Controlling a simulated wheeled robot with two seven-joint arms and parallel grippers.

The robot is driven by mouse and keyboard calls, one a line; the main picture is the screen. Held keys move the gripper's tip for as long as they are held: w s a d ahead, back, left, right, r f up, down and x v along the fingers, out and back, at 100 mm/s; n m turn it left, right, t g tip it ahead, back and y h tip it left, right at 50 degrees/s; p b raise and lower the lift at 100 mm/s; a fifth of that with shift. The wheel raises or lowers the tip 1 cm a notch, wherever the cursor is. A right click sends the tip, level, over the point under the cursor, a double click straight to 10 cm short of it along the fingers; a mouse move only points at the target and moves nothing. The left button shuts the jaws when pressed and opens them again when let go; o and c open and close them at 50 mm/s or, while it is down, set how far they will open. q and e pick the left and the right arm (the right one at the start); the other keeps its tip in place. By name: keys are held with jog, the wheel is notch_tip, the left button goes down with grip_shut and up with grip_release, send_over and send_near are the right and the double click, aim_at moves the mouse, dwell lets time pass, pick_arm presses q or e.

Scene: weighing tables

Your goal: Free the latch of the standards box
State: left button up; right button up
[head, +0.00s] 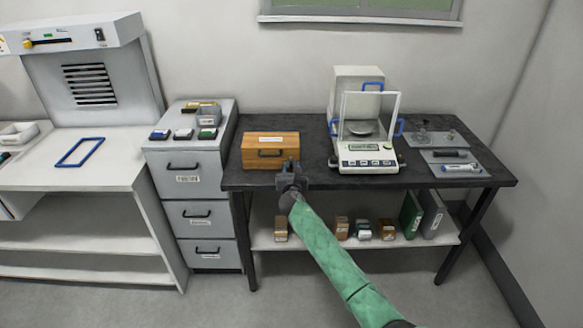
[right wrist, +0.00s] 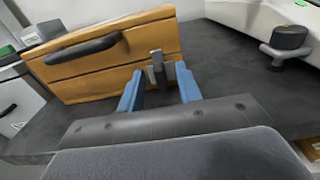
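The standards box (head: 265,147) is a wooden case with a white label and a dark handle, standing at the left end of the black table. In the right wrist view the box (right wrist: 95,72) fills the upper left, its lid seam running across the front. A small grey metal latch (right wrist: 157,60) stands upright at its front right part. My right gripper (head: 290,168) is at the box's front right. In the wrist view its two blue fingers (right wrist: 159,80) are apart, with the latch between or just beyond their tips; contact cannot be told. My left gripper is not in view.
The balance (head: 366,151) with its glass shield stands right of the box on the black table (head: 420,178). Grey mats with small tools lie at the far right. A drawer cabinet (head: 190,155) stands close on the left. Boxes and binders sit on the lower shelf.

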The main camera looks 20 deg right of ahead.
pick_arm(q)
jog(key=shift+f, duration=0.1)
pick_arm(e)
jog(key=shift+w+f, duration=0.1)
jog(key=shift+w, duration=0.15)
grip_shut()
